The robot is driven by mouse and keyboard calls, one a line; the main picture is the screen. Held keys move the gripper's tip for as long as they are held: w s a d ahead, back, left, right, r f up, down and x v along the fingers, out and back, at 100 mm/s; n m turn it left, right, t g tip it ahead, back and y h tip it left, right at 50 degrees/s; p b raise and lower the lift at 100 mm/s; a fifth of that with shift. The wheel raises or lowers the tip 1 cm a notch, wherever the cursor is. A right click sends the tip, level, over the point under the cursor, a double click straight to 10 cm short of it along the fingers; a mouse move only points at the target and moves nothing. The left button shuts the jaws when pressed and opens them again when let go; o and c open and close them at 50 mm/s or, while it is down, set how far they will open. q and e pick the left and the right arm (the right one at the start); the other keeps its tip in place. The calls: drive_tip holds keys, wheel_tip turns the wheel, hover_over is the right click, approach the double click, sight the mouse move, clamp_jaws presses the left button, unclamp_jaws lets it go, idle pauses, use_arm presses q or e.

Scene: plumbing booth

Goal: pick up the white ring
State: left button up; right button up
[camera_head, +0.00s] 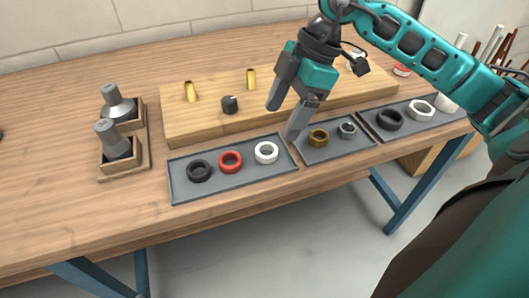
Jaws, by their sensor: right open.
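A white ring (266,152) lies flat at the right end of the grey left tray (236,188), with a red ring (230,161) and a black ring (199,171) to its left. My right gripper (281,122) comes in from the upper right. Its two fingers are apart, with nothing between them. In the picture its fingertips are just above and to the right of the white ring, not around it; the exact height is hard to tell. My left gripper is not in view.
A middle tray (321,154) holds a brass ring (318,138) and a metal nut (347,129). A right tray holds a black ring (389,119) and a white hex piece (421,110). A wooden board (205,118) with brass fittings lies behind. Grey fittings stand in wooden holders (125,165) at left.

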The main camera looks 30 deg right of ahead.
sight(270, 142)
drive_tip(key=shift+x, duration=1.25)
drive_tip(key=b+x, duration=0.1)
drive_tip(key=x, duration=0.2)
drive_tip(key=shift+s+a+f, duration=0.2)
drive_tip(key=shift+a+f, duration=0.05)
drive_tip(key=shift+f, duration=0.05)
drive_tip(key=shift+a+f, duration=0.2)
drive_tip(key=shift+f, duration=0.25)
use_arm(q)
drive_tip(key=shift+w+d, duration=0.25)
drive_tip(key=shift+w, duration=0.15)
use_arm(e)
drive_tip(key=shift+c, duration=0.3)
drive_tip(key=c, duration=1)
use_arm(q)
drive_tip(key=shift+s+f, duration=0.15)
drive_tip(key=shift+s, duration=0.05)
use_arm(e)
drive_tip(key=shift+c, duration=0.2)
drive_tip(key=shift+r, duration=0.1)
